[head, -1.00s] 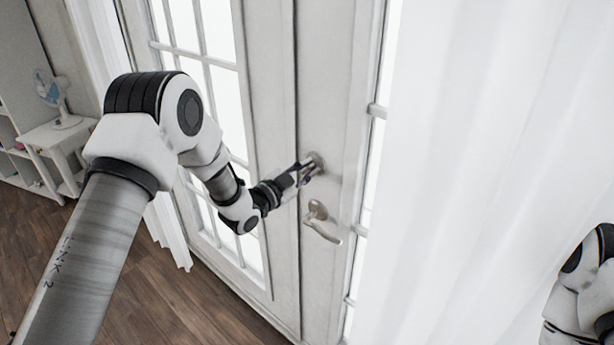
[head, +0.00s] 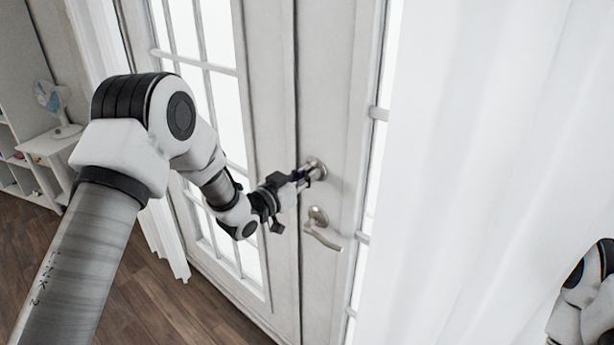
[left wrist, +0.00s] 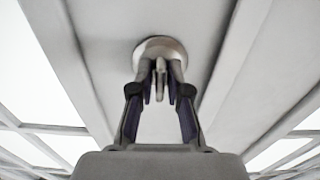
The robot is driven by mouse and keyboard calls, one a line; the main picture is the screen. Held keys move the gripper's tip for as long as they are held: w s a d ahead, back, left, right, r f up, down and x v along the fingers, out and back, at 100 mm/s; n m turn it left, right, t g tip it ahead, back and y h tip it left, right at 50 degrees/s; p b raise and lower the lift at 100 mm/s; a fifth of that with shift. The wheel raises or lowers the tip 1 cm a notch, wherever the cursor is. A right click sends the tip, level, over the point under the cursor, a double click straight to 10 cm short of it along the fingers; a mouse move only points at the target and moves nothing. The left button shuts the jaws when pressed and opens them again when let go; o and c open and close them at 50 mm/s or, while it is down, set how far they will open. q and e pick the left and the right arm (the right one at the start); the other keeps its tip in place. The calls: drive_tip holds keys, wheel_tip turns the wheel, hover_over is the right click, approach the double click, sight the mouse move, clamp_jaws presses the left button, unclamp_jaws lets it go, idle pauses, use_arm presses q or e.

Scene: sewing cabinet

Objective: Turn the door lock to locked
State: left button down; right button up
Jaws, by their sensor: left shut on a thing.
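The door lock (head: 317,166) is a round metal plate with a small thumb-turn on the white door (head: 330,120), above the lever handle. It also shows in the left wrist view (left wrist: 160,46), top middle, with the thumb-turn between the fingers. My left gripper (head: 308,174) reaches it from the left; its fingers (left wrist: 161,78) are shut on the thumb-turn.
The door's lever handle (head: 322,238) sits just below the lock, close under my left gripper. A white curtain (head: 500,150) hangs to the right. A small white table (head: 50,142) with a fan (head: 55,105) stands at the far left. Wooden floor (head: 165,290) lies below.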

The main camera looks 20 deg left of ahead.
idle(0.3)
use_arm(q)
drive_tip(key=c, duration=1.3)
unclamp_jaws()
drive_tip(key=shift+o, duration=0.2)
drive_tip(key=v, duration=1.2)
drive_tip(key=shift+f, duration=0.1)
